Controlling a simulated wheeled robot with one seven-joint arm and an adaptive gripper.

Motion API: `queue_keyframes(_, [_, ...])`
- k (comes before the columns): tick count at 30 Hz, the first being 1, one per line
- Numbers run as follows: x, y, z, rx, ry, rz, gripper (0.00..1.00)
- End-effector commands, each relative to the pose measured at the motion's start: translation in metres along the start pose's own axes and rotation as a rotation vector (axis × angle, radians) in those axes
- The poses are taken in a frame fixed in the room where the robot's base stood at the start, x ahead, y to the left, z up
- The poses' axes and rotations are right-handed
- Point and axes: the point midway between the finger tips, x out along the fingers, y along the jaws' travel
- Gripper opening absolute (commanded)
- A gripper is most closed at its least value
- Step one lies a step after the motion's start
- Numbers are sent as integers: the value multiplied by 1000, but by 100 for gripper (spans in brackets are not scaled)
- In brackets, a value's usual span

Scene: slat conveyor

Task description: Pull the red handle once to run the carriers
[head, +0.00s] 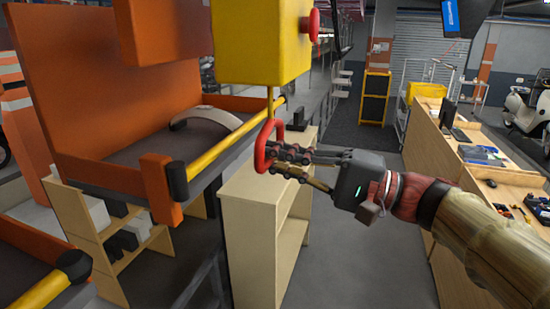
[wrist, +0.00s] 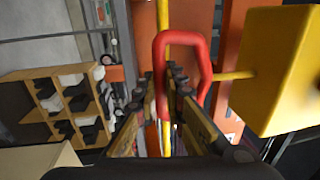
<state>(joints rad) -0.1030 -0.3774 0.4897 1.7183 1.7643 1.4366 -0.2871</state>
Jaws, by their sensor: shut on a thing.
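The red handle (head: 264,146) is a closed loop hanging on a short yellow rod below the yellow box (head: 262,40) in the head view. My gripper (head: 272,156) reaches in from the right and is shut on the handle's loop. In the wrist view the red handle (wrist: 158,60) stands between and just beyond the fingertips (wrist: 173,80), with the yellow rod running to the yellow box (wrist: 280,75) at the right. The fingers hide part of the loop. A red button (head: 310,26) sits on the box's right side.
An orange carrier (head: 110,60) with a grey tray and yellow bar (head: 225,146) is left of my gripper. A pale wooden cabinet (head: 250,195) stands below it. A wooden counter (head: 440,150) is at the right. Open floor (head: 370,250) lies between cabinet and counter.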

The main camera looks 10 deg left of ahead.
Motion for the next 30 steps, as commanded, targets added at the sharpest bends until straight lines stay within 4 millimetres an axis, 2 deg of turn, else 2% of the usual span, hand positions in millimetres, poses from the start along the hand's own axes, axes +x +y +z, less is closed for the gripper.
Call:
queue_keyframes(3, [-2,14,0,1,0,1,0])
queue_keyframes(20, [-9,63,0,2,0,2,0])
queue_keyframes(30, [-8,55,0,2,0,2,0])
